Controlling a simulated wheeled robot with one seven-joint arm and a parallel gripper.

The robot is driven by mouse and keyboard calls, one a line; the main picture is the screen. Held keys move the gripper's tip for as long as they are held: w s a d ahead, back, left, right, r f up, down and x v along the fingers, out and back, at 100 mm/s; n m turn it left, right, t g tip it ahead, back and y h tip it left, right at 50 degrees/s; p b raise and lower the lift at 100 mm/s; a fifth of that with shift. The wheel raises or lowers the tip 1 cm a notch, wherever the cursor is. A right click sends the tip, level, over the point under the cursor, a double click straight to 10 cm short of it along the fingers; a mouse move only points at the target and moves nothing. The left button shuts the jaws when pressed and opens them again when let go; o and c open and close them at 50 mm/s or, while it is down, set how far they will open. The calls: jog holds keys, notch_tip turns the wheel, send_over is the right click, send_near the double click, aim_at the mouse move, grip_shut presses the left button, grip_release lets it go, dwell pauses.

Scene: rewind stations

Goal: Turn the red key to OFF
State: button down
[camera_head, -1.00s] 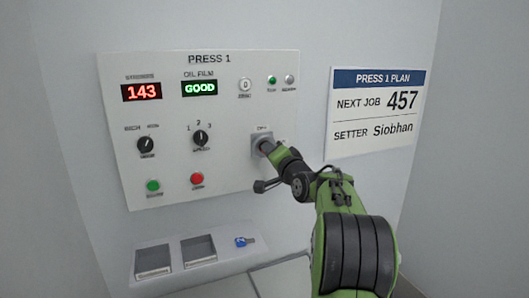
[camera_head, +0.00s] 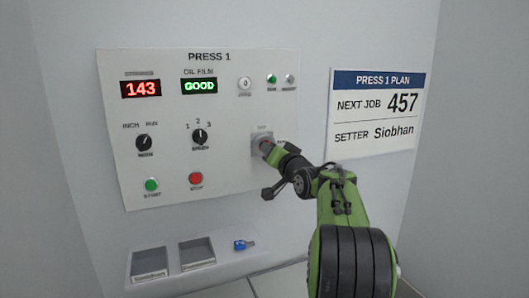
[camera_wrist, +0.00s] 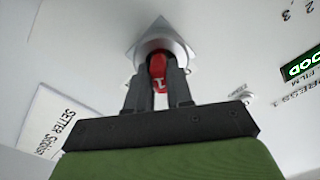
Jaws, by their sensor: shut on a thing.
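The red key (camera_wrist: 158,66) sits in a round metal lock on a square plate, seen close up in the wrist view. In the head view the lock plate (camera_head: 259,137) is at the right side of the PRESS 1 panel, with a small label above it too blurred to read surely. My gripper (camera_wrist: 158,80) is shut on the red key, one dark finger on each side of its head. In the head view my gripper (camera_head: 270,150) reaches the lock from the lower right and hides most of the key. The key's exact angle is hard to tell.
The PRESS 1 panel (camera_head: 170,95) also carries dials, a green button (camera_head: 152,185) and a red button (camera_head: 196,178). A ledge below holds two trays and a blue-tagged item (camera_head: 244,244). A PRESS 1 PLAN sign (camera_head: 375,115) hangs right of the lock.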

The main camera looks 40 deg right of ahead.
jog(key=shift+n+b, duration=0.45)
jog(key=shift+n, duration=0.55)
jog(key=n+b, duration=0.3)
jog(key=n, duration=0.2)
jog(key=shift+n, duration=0.4)
jog(key=c, duration=0.9)
grip_release()
jog(key=shift+c, duration=0.2)
jog(key=shift+s, duration=0.1)
jog(key=b+v, duration=0.2)
jog(key=v, duration=1.3)
jog(key=shift+s+r+b, duration=0.2)
jog(key=shift+s+b, duration=0.1)
jog(key=shift+b, duration=0.1)
